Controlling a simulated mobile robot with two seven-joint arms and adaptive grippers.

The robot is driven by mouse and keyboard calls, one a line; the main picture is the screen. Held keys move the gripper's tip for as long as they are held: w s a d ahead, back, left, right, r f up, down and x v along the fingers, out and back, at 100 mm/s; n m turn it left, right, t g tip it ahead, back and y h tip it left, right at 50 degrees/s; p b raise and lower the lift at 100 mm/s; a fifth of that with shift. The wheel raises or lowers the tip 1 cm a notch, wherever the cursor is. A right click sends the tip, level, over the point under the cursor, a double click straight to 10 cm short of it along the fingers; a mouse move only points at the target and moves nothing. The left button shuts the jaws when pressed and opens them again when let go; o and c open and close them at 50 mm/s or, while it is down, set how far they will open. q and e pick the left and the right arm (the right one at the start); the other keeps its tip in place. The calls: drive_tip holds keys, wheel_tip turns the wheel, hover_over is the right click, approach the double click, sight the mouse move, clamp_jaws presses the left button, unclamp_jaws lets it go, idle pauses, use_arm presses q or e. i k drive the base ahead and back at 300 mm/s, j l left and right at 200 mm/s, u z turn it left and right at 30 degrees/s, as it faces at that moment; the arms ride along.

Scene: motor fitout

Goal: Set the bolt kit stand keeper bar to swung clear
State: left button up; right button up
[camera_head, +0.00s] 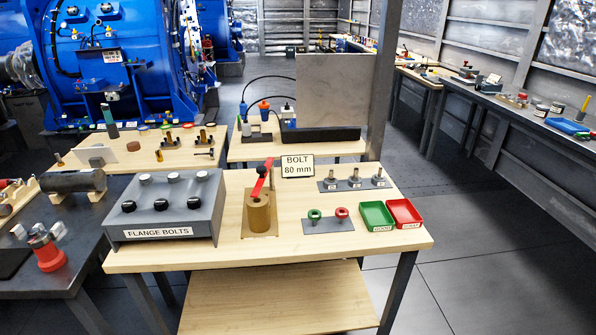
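I take this as the keeper bar. A hole shows in the block's top beside the bar's lower end. Whether the bar lies across the hole or clear of it is hard to tell. Neither of my grippers is in view.
A grey flange bolts box (170,208) stands left of the block. A "BOLT 80 mm" sign (297,166) is just behind it. To the right are a plate with a green and a red ring (328,225), a green tray (376,215) and a red tray (404,211). The front table edge (300,252) is mostly bare.

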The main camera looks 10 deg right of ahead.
sight(262, 170)
drive_tip(key=i+j+u, duration=0.5)
drive_tip(key=i+j, duration=0.15)
drive_tip(key=i, duration=0.15)
